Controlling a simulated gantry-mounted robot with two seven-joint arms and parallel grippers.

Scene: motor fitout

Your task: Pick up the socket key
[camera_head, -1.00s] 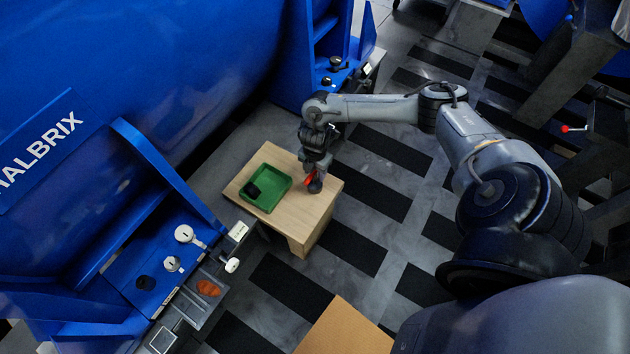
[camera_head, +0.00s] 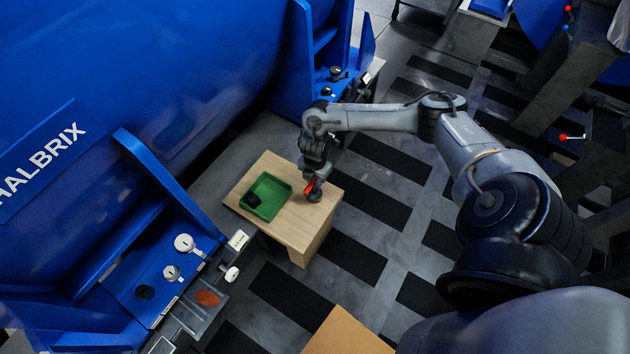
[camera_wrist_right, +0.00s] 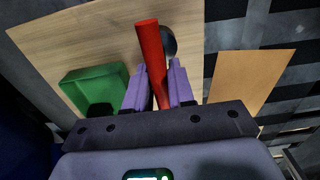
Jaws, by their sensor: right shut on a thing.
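The socket key shows as a red bar (camera_wrist_right: 153,60) in the right wrist view, standing between the two purple fingers. It shows in the head view as a small red piece (camera_head: 309,187) at the fingertips. My right gripper (camera_wrist_right: 157,88) is shut on it, above the right part of the wooden table. In the head view my right gripper (camera_head: 313,185) points down. A dark round piece (camera_wrist_right: 168,42) shows just behind the red bar; I cannot tell whether it belongs to the key. My left gripper is not in view.
A green tray (camera_head: 281,205) with a black object (camera_head: 252,199) in it sits on the wooden table (camera_head: 300,225), left of the gripper. Blue machinery (camera_head: 120,90) stands behind and to the left. A tan box (camera_head: 345,335) is at the front. Bare tabletop surrounds the key.

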